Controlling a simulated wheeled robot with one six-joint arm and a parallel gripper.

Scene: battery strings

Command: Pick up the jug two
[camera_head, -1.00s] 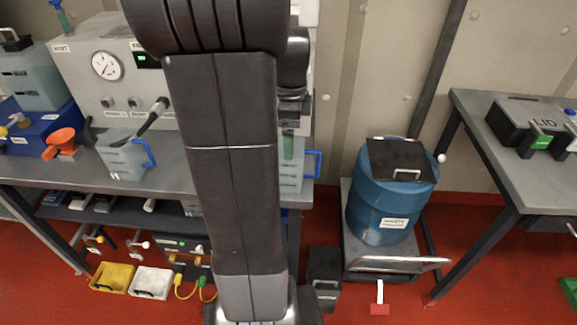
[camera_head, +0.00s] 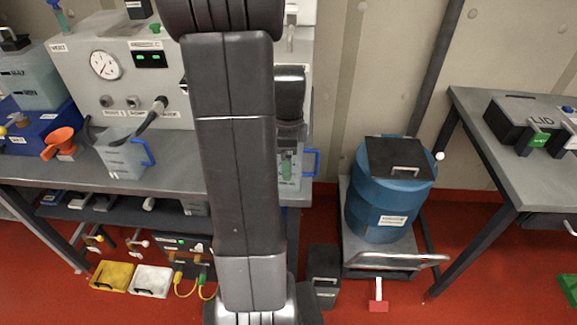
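Two clear jugs with blue handles stand on the grey bench (camera_head: 180,178). The left jug (camera_head: 122,158) is in full view, with a dark hose nozzle slanting above its rim. The right jug (camera_head: 291,174) is partly hidden behind my arm; its blue handle and something green in or behind it show. The jug labels are too small to read, so I cannot tell which is jug two. My arm crosses the middle of the view. Its dark wrist end is just above the right jug, and my gripper's fingers are hidden there.
A blue drum (camera_head: 387,195) sits on a cart at right. Yellow (camera_head: 112,275) and white (camera_head: 150,281) trays lie on the red floor.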

